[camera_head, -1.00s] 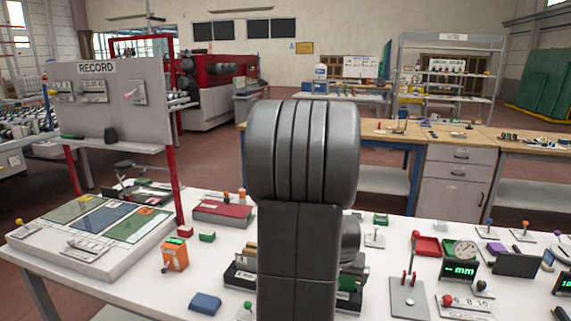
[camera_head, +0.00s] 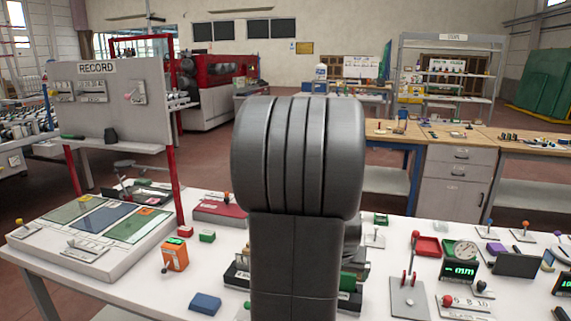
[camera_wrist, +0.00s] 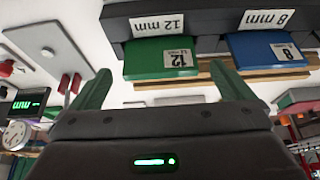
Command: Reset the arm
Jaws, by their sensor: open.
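My arm stands upright in the middle of the head view and hides part of the table behind it; my gripper is hidden there. In the wrist view my gripper (camera_wrist: 160,88) shows two green fingers spread wide apart, with nothing between them. Beyond the fingers, apart from them, is a dark rack holding a green block labelled 12 mm (camera_wrist: 160,58) and a blue block labelled 8 mm (camera_wrist: 266,50).
The white table (camera_head: 130,290) carries a sample tray (camera_head: 90,232) at left, an orange device (camera_head: 174,256), a blue block (camera_head: 205,303), a lever plate (camera_head: 408,297) and a digital gauge (camera_head: 459,270). A RECORD board (camera_head: 115,100) stands at the back left.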

